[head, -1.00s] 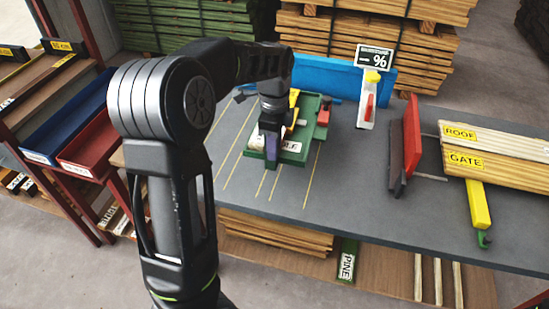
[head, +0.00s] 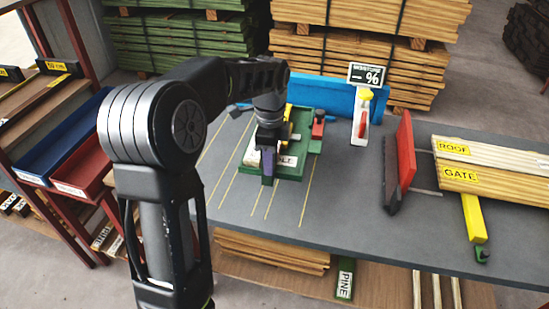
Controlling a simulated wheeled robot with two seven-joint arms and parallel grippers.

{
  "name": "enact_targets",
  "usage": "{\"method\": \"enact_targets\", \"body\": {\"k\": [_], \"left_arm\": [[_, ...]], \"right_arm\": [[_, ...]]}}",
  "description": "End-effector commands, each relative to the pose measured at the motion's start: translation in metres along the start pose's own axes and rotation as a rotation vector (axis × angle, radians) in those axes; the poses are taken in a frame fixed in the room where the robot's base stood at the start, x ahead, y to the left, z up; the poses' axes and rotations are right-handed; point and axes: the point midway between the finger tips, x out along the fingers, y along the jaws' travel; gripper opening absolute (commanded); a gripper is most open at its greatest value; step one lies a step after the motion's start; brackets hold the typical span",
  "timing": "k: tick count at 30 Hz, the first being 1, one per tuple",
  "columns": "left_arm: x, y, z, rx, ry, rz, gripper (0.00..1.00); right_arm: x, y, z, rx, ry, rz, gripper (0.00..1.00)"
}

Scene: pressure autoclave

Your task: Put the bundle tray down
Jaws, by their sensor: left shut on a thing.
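The bundle tray (head: 298,165) is green and sits at or just above the grey bench, over the yellow lines. I cannot tell whether it touches the bench. It has a white label on its front, partly covered by my gripper, and yellow and red items in or beside it. My left gripper (head: 268,172) points down at the tray's front left part and is shut on it. The arm hides part of the tray's left and back. My right gripper is not in view.
A red upright block (head: 405,150) and labelled planks (head: 500,165) lie further right. Blue (head: 68,140) and red trays (head: 82,172) are on a rack at left.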

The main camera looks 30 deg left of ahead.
Motion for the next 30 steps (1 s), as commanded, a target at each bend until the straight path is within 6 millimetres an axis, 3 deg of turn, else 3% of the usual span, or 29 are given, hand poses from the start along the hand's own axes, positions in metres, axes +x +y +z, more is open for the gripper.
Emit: {"method": "enact_targets", "body": {"k": [8,21,30], "left_arm": [[0.01,0.0,-0.039,-0.245,-0.001,-0.005,0.0],[0.04,0.018,-0.137,-0.936,0.001,-0.005,0.0],[0.05,0.028,-0.165,-1.165,0.001,-0.003,0.0]], "right_arm": [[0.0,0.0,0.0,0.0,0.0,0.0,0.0],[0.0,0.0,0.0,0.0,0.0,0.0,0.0],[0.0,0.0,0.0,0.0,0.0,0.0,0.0]]}}
